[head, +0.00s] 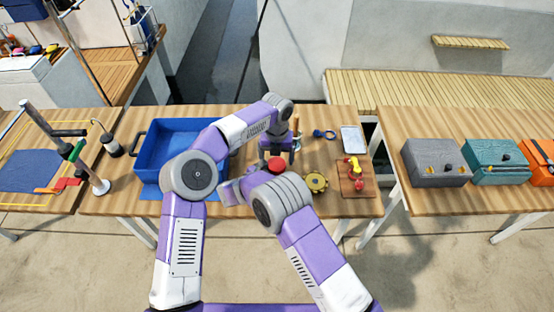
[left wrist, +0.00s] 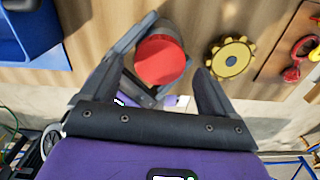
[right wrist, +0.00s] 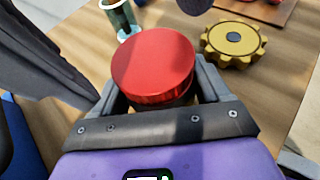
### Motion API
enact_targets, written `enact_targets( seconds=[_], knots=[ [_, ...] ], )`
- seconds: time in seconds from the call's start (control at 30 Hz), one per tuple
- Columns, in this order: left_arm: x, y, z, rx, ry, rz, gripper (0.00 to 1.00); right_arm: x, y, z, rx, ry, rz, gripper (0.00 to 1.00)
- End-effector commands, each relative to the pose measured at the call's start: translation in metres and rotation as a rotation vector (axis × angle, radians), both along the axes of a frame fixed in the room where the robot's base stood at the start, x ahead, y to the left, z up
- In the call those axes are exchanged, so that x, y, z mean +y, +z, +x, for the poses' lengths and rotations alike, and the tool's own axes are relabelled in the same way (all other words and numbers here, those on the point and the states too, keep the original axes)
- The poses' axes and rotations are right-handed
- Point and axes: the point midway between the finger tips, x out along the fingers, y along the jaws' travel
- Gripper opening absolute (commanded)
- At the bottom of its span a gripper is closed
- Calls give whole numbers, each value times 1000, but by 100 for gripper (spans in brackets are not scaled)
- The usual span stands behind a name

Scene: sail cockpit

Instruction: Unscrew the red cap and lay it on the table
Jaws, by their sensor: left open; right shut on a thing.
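The round red cap (head: 277,163) sits on top of a jar, whose body (right wrist: 187,99) is mostly hidden under it. My right gripper (right wrist: 160,88) is shut on the jar from the side, below the cap. My left gripper (head: 284,148) is open above the table by the cap. In the left wrist view the cap (left wrist: 160,60) shows between its spread fingers, nearer the left finger. I cannot tell whether that finger touches it. In the right wrist view the cap (right wrist: 153,64) looks level and seated on the jar.
A yellow gear (head: 316,182) lies right of the jar. Farther right are a board with red and yellow parts (head: 355,178) and a pale tray (head: 351,140). A blue bin (head: 150,150) stands left. A glass container (right wrist: 122,18) stands behind the jar. Bare wood shows at the table's front right.

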Motion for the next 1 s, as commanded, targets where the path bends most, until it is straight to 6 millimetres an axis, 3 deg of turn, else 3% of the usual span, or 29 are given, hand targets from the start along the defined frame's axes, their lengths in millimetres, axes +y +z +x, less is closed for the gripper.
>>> enact_targets(
  seconds=[0.1,0.27,0.6,0.73,1.0],
  knots=[
    [0,19,1,-4,0,0,90,-2,-1,0,2,-3,-2,0],
    [-1,30,0,-2,-13,-2,86,-2,-1,0,1,-2,-1,0],
    [-1,58,0,1,-282,-2,86,-1,0,0,1,-1,-1,0],
    [0,47,0,4,-303,0,86,-1,-1,0,1,-1,-1,0],
    [-1,5,-1,3,-301,-3,86,0,0,0,1,-1,-1,0]
  ],
)
